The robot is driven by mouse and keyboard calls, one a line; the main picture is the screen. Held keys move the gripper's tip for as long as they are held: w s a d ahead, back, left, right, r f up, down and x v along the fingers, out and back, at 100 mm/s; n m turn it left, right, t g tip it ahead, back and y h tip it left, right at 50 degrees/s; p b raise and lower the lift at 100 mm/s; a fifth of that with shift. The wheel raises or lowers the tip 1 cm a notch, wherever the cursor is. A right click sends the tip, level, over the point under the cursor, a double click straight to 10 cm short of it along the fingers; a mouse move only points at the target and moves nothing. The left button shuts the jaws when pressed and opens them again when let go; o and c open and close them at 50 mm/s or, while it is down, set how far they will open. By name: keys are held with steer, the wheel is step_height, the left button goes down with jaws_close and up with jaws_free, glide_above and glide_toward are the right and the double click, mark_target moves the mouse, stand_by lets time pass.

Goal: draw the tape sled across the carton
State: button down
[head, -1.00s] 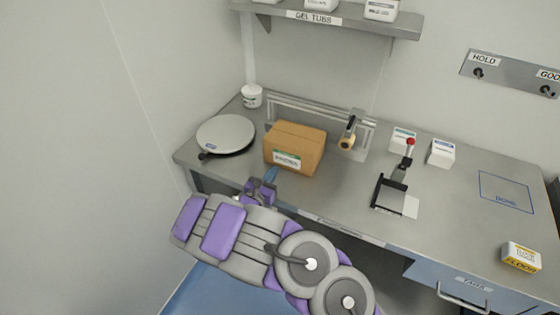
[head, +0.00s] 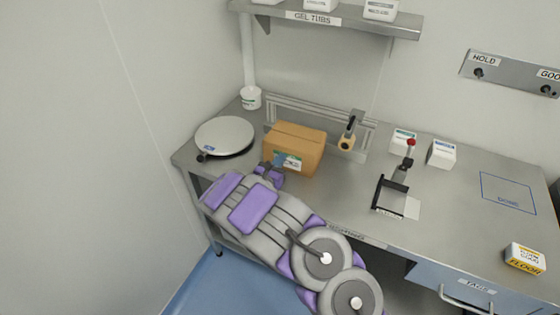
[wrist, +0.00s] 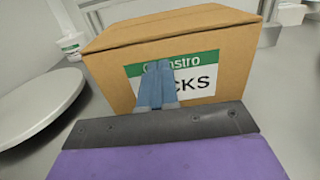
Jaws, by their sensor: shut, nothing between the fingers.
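The carton (head: 297,143) is a closed brown box on the bench, with a green and white label on its front. It fills much of the wrist view (wrist: 230,52). The tape sled (head: 348,135) has a tan roll and a dark handle and sits at the rail behind the carton, toward its right. My gripper (head: 280,157) is in front of the carton's label. In the wrist view its blue fingers (wrist: 156,82) are shut with nothing between them and overlap the label. I cannot tell whether they touch the carton.
A round grey plate (head: 225,136) lies left of the carton. A white tub (head: 250,98) stands behind it. A black-framed device with a red knob (head: 390,196) and small white boxes (head: 441,153) stand to the right.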

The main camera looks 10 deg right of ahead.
steer(key=shift+w+d, duration=0.3)
steer(key=shift+w, duration=0.5)
steer(key=shift+d, duration=0.25)
